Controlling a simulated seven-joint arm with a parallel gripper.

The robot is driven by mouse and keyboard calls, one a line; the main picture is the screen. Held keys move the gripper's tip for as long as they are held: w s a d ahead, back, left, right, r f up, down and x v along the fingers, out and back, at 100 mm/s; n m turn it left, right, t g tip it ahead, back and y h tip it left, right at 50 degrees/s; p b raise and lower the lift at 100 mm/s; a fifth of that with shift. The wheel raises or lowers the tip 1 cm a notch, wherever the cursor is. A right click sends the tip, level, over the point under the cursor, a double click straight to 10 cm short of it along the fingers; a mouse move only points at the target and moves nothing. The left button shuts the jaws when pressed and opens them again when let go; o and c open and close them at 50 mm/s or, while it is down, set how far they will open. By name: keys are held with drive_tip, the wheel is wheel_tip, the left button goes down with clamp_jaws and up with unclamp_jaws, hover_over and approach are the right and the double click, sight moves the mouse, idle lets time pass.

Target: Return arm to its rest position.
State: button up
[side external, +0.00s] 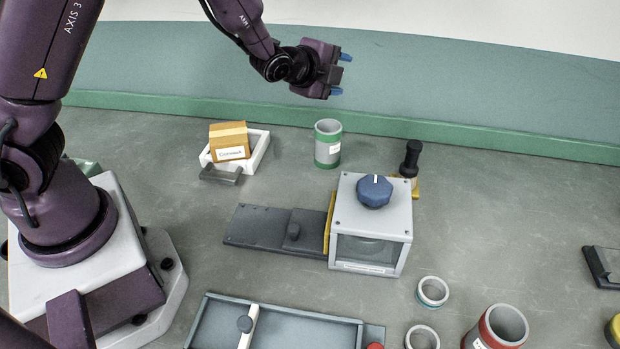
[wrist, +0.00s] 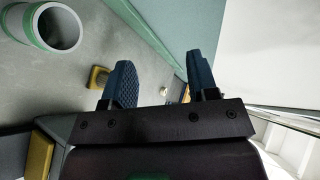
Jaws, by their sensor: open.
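My gripper (side external: 342,73) is raised above the back of the bench in the side external view, pointing to the right. Its two blue fingertips are apart with nothing between them. In the wrist view the open blue fingers (wrist: 160,82) show the same empty gap. The gripper is clear of every object. The ring grinder (side external: 371,225), a grey box with a clear front and a blue knob (side external: 374,190) on top, stands below it and to the right.
A green-banded cup (side external: 328,144) stands at the back, beside a white tray (side external: 257,158) with a cardboard box (side external: 229,140). A black-handled tool (side external: 410,160) stands behind the grinder. Two rings (side external: 432,291) and a red-banded cup (side external: 497,328) are at front right. Space around my gripper is free.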

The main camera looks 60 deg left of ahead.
drive_tip(key=s+d+r+n+g+h, duration=0.1)
drive_tip(key=s+r+n, duration=0.3)
drive_tip(key=s, duration=0.5)
drive_tip(key=s+d+r+n+g, duration=0.2)
drive_tip(key=s+r+n, duration=0.3)
drive_tip(key=s, duration=0.5)
drive_tip(key=s+d+r+n+g+h, duration=0.1)
drive_tip(key=s+d+r+n+g, duration=0.1)
drive_tip(key=s, duration=0.7)
wheel_tip(320, 180, up, 3)
drive_tip(key=n+g, duration=0.1)
drive_tip(key=n, duration=0.2)
drive_tip(key=shift+s+f+g+h, duration=0.2)
drive_tip(key=shift+s+g+h, duration=0.1)
drive_tip(key=shift+s+g, duration=0.1)
